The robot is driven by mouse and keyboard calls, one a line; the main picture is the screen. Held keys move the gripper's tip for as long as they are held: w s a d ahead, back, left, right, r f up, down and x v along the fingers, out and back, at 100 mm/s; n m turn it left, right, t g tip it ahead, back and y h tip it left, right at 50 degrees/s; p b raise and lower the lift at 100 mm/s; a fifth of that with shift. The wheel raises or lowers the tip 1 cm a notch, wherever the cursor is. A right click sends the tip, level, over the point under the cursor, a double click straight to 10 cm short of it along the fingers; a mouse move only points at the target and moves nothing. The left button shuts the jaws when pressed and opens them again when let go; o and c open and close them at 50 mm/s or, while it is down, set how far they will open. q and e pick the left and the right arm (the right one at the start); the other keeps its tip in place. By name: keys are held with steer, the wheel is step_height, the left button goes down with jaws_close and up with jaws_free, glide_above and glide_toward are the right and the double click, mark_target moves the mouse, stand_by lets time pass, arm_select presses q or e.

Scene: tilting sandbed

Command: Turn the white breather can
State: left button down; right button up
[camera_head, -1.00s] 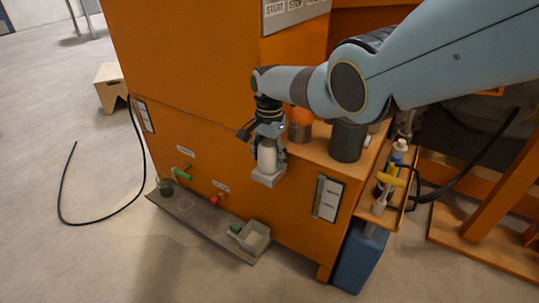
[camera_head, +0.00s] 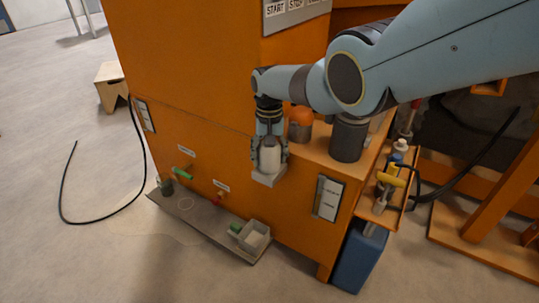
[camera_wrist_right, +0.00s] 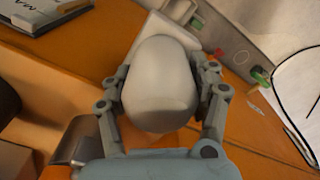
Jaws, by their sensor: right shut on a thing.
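The white breather can (camera_head: 270,157) stands upright on a small pale bracket (camera_head: 268,180) on the front of the orange machine. My right gripper (camera_head: 270,150) comes down from above with its fingers on either side of the can and is shut on it. In the right wrist view the white can (camera_wrist_right: 160,85) fills the middle, with a finger against its left and right sides. The can's lower part is hidden in that view. My left gripper is in neither view.
An orange-topped jar (camera_head: 300,122) and a dark cylinder (camera_head: 348,138) stand on the ledge right of the gripper. A side shelf (camera_head: 380,212) holds bottles and a yellow-handled tool.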

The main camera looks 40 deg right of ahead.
stand_by(0.5)
steer(key=o, duration=0.9)
steer(key=shift+c, duration=0.2)
steer(key=shift+w+r, duration=0.1)
steer(key=shift+r, duration=0.35)
step_height(320, 180, up, 11)
steer(key=shift+r, duration=0.1)
steer(key=shift+o, duration=0.2)
